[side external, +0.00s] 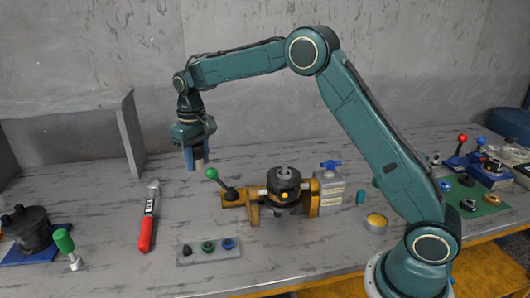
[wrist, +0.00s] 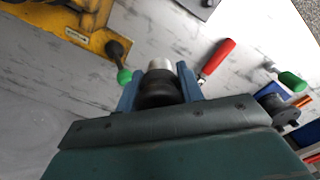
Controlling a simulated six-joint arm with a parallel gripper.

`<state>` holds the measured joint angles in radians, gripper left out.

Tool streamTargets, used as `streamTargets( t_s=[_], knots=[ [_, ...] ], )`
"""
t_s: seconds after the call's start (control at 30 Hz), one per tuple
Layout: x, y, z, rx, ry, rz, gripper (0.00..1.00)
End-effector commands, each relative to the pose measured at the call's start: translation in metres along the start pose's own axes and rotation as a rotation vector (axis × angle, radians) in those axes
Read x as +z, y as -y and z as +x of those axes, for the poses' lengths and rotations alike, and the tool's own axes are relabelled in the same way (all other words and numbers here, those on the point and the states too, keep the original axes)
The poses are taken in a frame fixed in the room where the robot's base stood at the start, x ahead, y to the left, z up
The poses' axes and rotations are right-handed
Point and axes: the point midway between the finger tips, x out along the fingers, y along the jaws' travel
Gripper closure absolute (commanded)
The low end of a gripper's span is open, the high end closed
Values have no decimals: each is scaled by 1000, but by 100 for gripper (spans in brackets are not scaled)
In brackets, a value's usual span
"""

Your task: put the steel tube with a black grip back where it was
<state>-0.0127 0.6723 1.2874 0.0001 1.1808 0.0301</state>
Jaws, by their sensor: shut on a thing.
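My gripper (side external: 197,160) is raised above the back left of the workbench, pointing down. In the wrist view its blue fingers (wrist: 157,82) are closed around the steel tube with a black grip (wrist: 160,90). The dark grip sits between the fingers and its pale metal end points away from the wrist camera. In the side view the tube is mostly hidden by the fingers. The held tube appears clear of the bench.
The yellow motor fixture (side external: 245,197) with a green-knobbed lever (side external: 220,183) stands right of my gripper. A red-handled tool (side external: 147,225) lies to the left. A grey plate with plugs (side external: 208,258) is in front. A green-handled piece (side external: 66,245) and dark housing (side external: 30,230) stand far left.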

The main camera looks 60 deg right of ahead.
Motion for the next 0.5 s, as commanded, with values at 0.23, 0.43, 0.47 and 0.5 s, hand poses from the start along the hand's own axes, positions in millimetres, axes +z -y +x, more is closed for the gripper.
streamTargets(
  t_s=[0.23,0.43,0.47,0.5],
  knots=[
    [0,0,4,0,1,0,85],
    [0,0,26,0,4,0,85],
    [0,0,30,0,4,0,85],
    [0,0,37,0,4,0,85]
  ],
)
